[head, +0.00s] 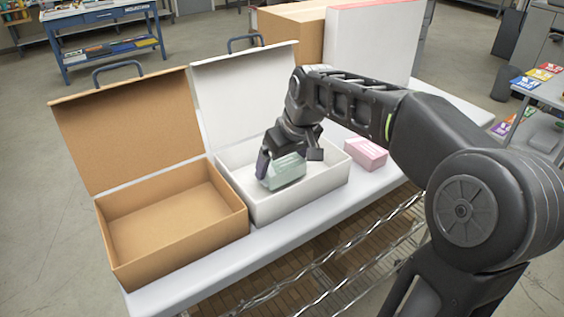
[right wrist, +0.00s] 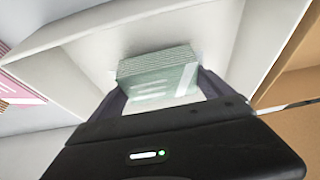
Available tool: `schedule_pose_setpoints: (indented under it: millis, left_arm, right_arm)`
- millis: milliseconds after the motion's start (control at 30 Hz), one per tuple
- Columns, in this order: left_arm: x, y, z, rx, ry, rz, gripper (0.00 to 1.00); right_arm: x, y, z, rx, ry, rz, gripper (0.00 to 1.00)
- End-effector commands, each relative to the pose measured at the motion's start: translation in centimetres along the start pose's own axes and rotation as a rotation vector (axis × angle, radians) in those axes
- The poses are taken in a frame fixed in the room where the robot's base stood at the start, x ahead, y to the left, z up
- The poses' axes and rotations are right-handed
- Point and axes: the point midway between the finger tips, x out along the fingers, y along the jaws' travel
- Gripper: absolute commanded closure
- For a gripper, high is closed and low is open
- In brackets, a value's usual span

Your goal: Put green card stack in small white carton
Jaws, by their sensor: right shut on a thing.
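The green card stack (head: 285,172) is pale green and is held between the fingers of my right gripper (head: 287,168), over the small white carton (head: 310,198). The stack also shows in the right wrist view (right wrist: 158,75), with one finger on each side of it and the carton's white walls around. In the head view it is within the carton's opening, below or near rim height. I cannot tell whether it touches the carton's floor. The carton's lid stands open behind it. My left gripper is not in view.
An open, empty brown carton (head: 170,262) stands left of the white one. A pink card stack (head: 366,153) lies on the white table just right of it. Larger boxes (head: 372,45) stand behind. A narrow table strip (head: 255,243) is clear in front.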

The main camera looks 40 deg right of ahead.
Motion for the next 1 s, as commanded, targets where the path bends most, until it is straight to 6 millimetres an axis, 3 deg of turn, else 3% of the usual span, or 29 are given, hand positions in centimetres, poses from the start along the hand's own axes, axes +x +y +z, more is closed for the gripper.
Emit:
schedule_pose_setpoints:
  millis: [767, 800, 900, 1000]
  left_arm:
    - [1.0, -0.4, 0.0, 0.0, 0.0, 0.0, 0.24]
    - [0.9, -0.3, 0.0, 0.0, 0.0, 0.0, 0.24]
    - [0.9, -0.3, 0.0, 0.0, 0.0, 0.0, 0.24]
    - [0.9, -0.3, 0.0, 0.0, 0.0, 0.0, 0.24]
  right_arm:
    - [1.2, 0.0, 0.5, 0.0, 0.001, 0.0, 0.57]
    - [1.1, 0.0, 0.4, 0.0, 0.001, 0.0, 0.06]
    - [1.1, 0.0, 0.4, 0.0, 0.001, 0.0, 0.0]
    - [1.1, 0.0, 0.4, 0.0, 0.0, 0.0, 0.0]
